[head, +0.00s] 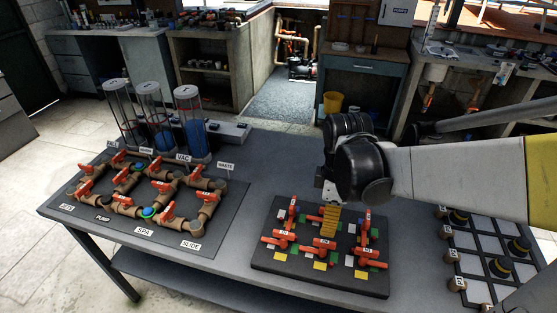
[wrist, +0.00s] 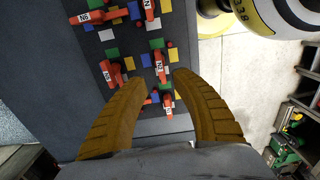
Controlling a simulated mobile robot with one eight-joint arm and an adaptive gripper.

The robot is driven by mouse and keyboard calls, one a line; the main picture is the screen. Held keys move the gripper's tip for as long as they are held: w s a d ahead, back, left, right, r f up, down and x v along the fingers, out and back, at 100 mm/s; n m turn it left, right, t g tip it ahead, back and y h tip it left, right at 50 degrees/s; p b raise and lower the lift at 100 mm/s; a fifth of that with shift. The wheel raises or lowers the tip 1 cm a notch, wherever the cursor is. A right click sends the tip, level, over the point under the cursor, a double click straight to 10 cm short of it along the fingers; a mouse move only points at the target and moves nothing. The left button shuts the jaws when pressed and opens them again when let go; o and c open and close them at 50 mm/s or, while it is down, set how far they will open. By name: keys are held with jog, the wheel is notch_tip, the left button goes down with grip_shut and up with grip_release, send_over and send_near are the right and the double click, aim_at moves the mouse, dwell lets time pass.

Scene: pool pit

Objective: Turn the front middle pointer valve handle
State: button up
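The front middle pointer valve handle (head: 323,245) is orange with a white label, in the middle of the front row on a dark board. In the wrist view it is the upright handle labelled N2 (wrist: 160,67), lying along the column. My gripper (head: 331,222) hangs above the board, behind that handle in the head view, fingers pointing down. In the wrist view my gripper (wrist: 156,78) has its two ribbed yellow fingers spread apart, empty. The handle lies beyond the gap between the fingertips. I see no contact.
Neighbouring orange handles stand close: front left (head: 282,238), front right (head: 365,254), and a back row with N6 (wrist: 90,17) and N5 (wrist: 112,74). A pipe board (head: 215,232) lies left, a round-knob panel (head: 482,258) right. Bare table (head: 240,188) lies between the boards.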

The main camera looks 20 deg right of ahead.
aim_at(325, 242)
notch_tip(325, 242, down, 9)
jog(key=b, duration=0.3)
jog(key=shift+f+b, duration=0.2)
jog(key=shift+b, duration=0.15)
grip_shut()
